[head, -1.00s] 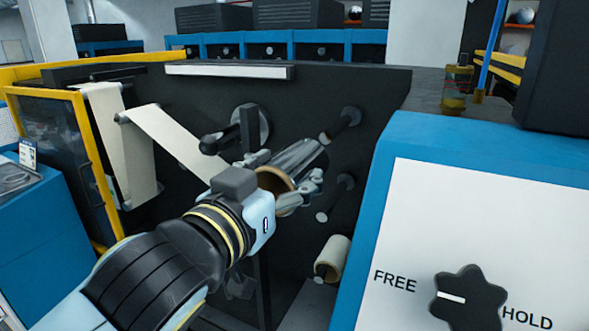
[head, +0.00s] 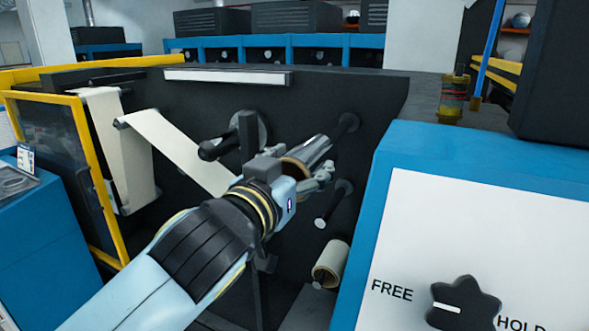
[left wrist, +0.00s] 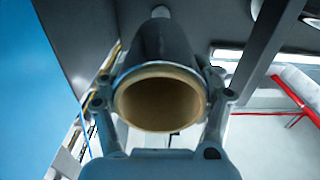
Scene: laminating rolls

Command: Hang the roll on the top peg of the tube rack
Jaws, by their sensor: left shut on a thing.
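My left gripper (head: 302,168) is shut on a roll (head: 314,149) with dark, shiny film and a brown core. The roll is tilted, its far end toward the top peg (head: 347,123) of the tube rack on the dark panel. The peg's base shows just beyond the roll; I cannot tell whether the roll is around the peg. In the left wrist view the roll (left wrist: 158,45) sits between both fingers, its open brown core facing the camera. A light peg end (left wrist: 161,12) shows past its far end. My right gripper is not in view.
A bare middle peg (head: 334,205) sticks out below, and a cream roll (head: 331,262) is lower still. A black spindle (head: 218,147) and a cream web (head: 178,150) are to the left. A blue cabinet (head: 385,170) with a FREE/HOLD knob (head: 463,304) stands close at right.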

